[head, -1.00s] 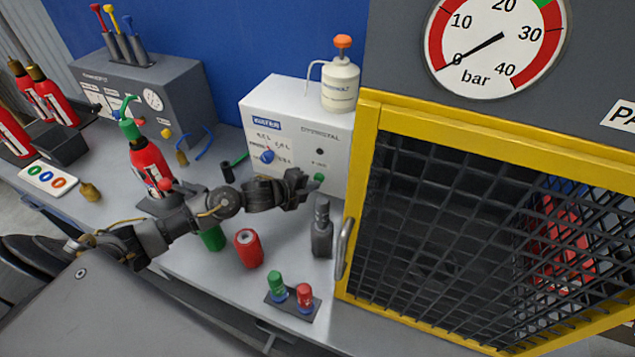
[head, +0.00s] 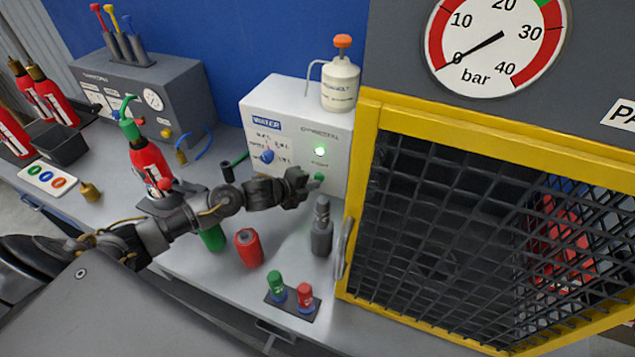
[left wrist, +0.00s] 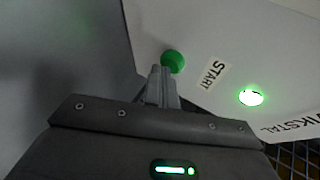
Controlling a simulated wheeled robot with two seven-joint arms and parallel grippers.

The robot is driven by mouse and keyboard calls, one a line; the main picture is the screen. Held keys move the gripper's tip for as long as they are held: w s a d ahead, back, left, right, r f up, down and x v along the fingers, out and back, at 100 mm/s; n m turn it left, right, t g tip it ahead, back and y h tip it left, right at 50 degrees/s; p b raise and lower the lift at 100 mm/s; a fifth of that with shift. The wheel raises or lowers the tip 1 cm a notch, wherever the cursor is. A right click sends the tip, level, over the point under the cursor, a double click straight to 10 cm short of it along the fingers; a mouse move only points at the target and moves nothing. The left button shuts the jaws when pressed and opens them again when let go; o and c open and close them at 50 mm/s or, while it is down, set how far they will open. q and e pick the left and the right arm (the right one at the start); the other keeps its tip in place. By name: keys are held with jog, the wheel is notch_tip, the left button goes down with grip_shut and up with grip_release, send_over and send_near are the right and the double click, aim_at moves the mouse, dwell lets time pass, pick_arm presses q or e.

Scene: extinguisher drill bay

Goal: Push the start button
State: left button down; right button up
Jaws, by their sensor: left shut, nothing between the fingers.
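The green start button (head: 319,177) is on the front of the white water dispenser box (head: 262,101). In the left wrist view the round green button (left wrist: 173,61) sits beside a START label (left wrist: 213,74). A lamp (head: 320,151) above the button glows bright green; it also shows in the left wrist view (left wrist: 251,97). My left gripper (head: 308,182) is shut and empty, with its tips right at the button. In the left wrist view the fingertips (left wrist: 163,72) overlap the button's lower edge; I cannot tell whether they still press it. My right gripper is not in view.
A grey bottle (head: 322,228), a red cylinder (head: 249,249) and a stand with green and red caps (head: 291,301) are near my left arm. A yellow-framed mesh cage (head: 450,240) closes off the right. A red extinguisher (head: 150,165) stands behind the arm.

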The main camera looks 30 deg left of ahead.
pick_arm(q)
jog(key=shift+w+r, duration=0.1)
jog(key=shift+w, duration=0.15)
jog(key=shift+s, duration=0.25)
dwell(0.4)
jog(key=shift+s, duration=0.45)
jog(key=shift+s+d+p, duration=0.15)
jog(key=shift+s+p, duration=0.6)
jog(key=shift+s, duration=1.85)
